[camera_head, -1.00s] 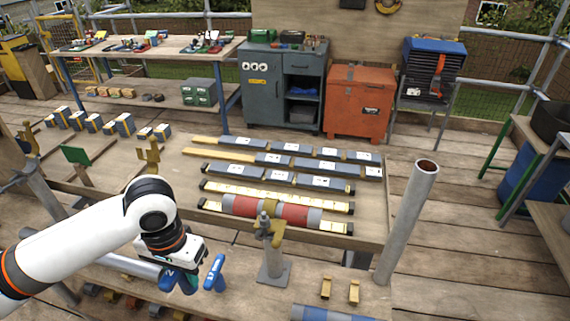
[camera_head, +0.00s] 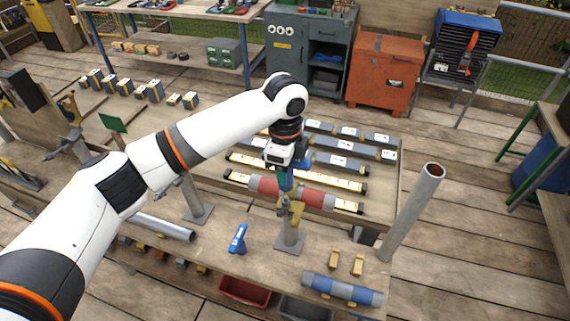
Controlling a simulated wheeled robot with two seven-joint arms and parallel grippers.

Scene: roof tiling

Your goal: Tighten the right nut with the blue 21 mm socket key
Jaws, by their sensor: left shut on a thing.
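My left gripper (camera_head: 285,168) is shut on a blue-teal socket key (camera_head: 286,181), which hangs below it and is partly hidden by the fingers. It is directly above the brass-coloured clamp (camera_head: 294,212) on top of a grey post (camera_head: 289,236). The key's lower end is at or just above the clamp top; I cannot tell whether it touches. The nuts are too small to make out. My right gripper is not in view.
A red-and-grey pipe (camera_head: 310,196) lies behind the clamp among yellow and grey bars. A tall grey tube (camera_head: 412,212) stands at the right. A blue-and-grey pipe (camera_head: 342,289) and two small wooden blocks (camera_head: 346,262) lie at the front right.

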